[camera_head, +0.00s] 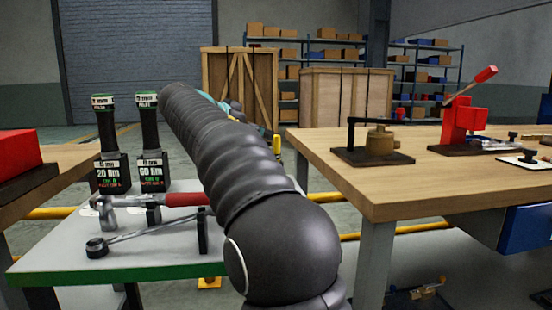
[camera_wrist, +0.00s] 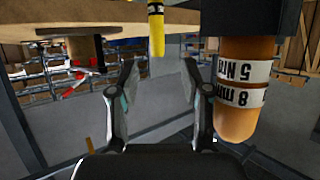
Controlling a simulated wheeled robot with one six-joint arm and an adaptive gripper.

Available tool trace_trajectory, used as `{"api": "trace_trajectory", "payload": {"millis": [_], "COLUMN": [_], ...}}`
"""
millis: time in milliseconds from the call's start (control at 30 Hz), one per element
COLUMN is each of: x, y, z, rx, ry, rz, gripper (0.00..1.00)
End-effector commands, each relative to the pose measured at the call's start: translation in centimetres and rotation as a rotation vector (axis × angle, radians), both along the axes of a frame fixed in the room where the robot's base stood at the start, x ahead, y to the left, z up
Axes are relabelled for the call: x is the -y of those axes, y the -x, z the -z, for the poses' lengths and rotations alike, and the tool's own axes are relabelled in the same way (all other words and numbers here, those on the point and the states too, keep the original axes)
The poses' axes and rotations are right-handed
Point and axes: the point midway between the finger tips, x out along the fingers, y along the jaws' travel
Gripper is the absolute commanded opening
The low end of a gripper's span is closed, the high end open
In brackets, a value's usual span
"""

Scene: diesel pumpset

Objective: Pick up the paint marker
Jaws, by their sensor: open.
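A slim yellow object with a black-and-white band, which looks like the paint marker (camera_wrist: 156,32), shows at the top middle of the wrist view. It lines up with the gap between the fingers of my gripper (camera_wrist: 159,66), just beyond their tips. My gripper is open and nothing is between its fingers. A small yellow piece (camera_head: 277,146) beside my arm in the head view may be the same marker; most of it is hidden. My arm hides the gripper in the head view.
An orange handle (camera_wrist: 240,112) with upside-down print hangs close right of my fingers. The green-edged table (camera_head: 150,268) carries a red-handled wrench (camera_head: 185,199) and two black tools (camera_head: 107,150). A wooden bench (camera_head: 400,180) with red and brass fixtures stands to the right.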

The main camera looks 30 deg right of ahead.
Motion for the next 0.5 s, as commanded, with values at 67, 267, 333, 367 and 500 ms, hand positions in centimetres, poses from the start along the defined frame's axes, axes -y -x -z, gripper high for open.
{"api": "trace_trajectory", "payload": {"millis": [67, 267, 333, 367, 500], "x": [0.9, 1.7, 1.9, 2.1, 3.7], "y": [-0.3, -0.7, -0.8, -0.8, -1.1], "z": [0.4, 0.8, 0.9, 1.0, 1.5], "rx": [-0.001, 0.000, 0.000, 0.000, -0.001], "ry": [0.000, 0.000, 0.000, 0.000, -0.001], "rz": [0.002, -0.002, -0.002, -0.002, -0.001], "gripper": [0.48, 0.48, 0.48, 0.48, 0.48]}}
